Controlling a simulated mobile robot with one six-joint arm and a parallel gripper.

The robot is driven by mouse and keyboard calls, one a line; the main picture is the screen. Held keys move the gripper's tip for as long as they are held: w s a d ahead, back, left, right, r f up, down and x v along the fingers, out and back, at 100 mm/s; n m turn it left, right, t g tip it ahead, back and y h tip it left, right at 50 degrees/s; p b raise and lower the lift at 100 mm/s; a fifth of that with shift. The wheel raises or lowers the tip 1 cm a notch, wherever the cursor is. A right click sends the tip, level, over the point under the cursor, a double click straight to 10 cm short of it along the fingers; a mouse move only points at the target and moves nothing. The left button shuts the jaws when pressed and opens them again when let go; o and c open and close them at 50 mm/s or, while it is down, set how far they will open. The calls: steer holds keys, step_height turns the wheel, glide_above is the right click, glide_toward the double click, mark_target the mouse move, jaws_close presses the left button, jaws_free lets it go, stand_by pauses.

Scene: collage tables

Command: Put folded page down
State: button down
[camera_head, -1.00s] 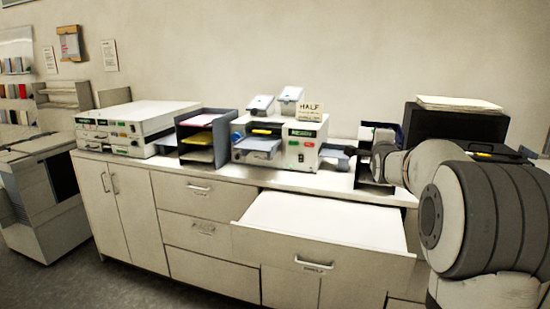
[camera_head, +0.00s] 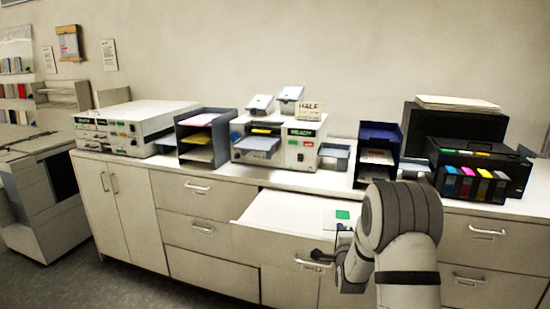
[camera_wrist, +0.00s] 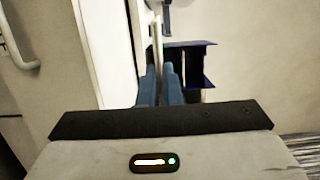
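The folded page (camera_head: 329,214), white with a green patch, shows over the pulled-out drawer top (camera_head: 280,210) in the head view. In the wrist view its thin pale edge (camera_wrist: 158,38) rises between my blue fingers. My gripper (camera_head: 342,230) is low in front of the drawer's right part, partly hidden by my arm. In the wrist view my gripper (camera_wrist: 159,78) has its fingers close together on the page. I cannot tell whether the page touches the drawer surface.
A dark blue open tray stack (camera_head: 378,150) stands on the counter behind the drawer; it also shows in the wrist view (camera_wrist: 195,65). A black printer with coloured cartridges (camera_head: 478,172) is to its right. A white machine (camera_head: 300,150) with side trays is left. The drawer's left part is clear.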

steer(key=s+a+f+n+y, duration=0.1)
steer(key=s+a+f, duration=0.2)
steer(key=s+f, duration=0.4)
steer(key=s+a+f, duration=0.3)
steer(key=s+f, duration=0.3)
steer(key=f, duration=0.2)
step_height(320, 180, down, 10)
steer(key=b, duration=1)
steer(key=s+r, duration=0.1)
steer(key=s, duration=0.1)
steer(key=s+r, duration=0.1)
steer(key=s, duration=0.1)
steer(key=shift+d+r, duration=0.15)
steer(key=shift+r, duration=0.15)
